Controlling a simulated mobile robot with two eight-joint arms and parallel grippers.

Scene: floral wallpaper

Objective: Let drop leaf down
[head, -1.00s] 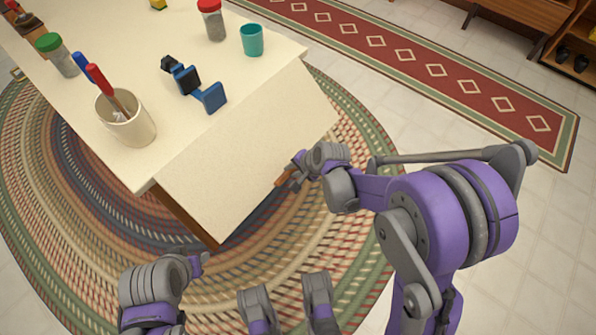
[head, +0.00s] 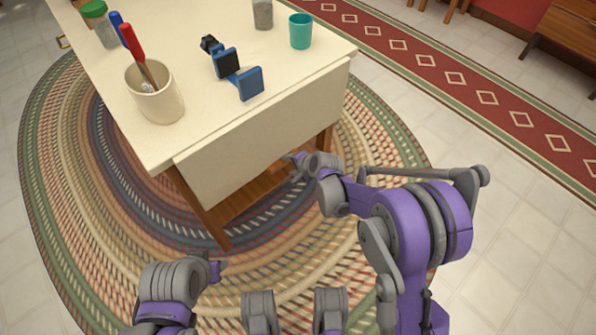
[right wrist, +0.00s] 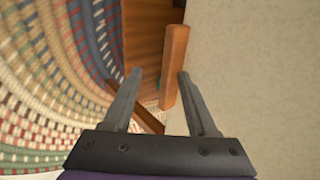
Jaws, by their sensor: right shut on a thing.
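The cream drop leaf (head: 262,132) hangs steeply down from the near edge of the table (head: 150,140) in the head view. It also fills the right side of the right wrist view (right wrist: 255,75). My right gripper (head: 292,168) is low by the leaf's bottom edge, near its right end. In the right wrist view, an orange-brown wooden bar (right wrist: 174,68) lies between its fingers, beside the leaf's surface; the gripper is shut on this bar. Part of my left arm shows at the lower left, but its fingers do not.
On the tabletop are a cream mug (head: 155,100) with utensils, a blue-and-black object (head: 237,75), a teal cup (head: 300,31) and jars. A braided oval rug (head: 110,195) lies under the table, with table legs (head: 205,215) near my right arm. Tiled floor is open at right.

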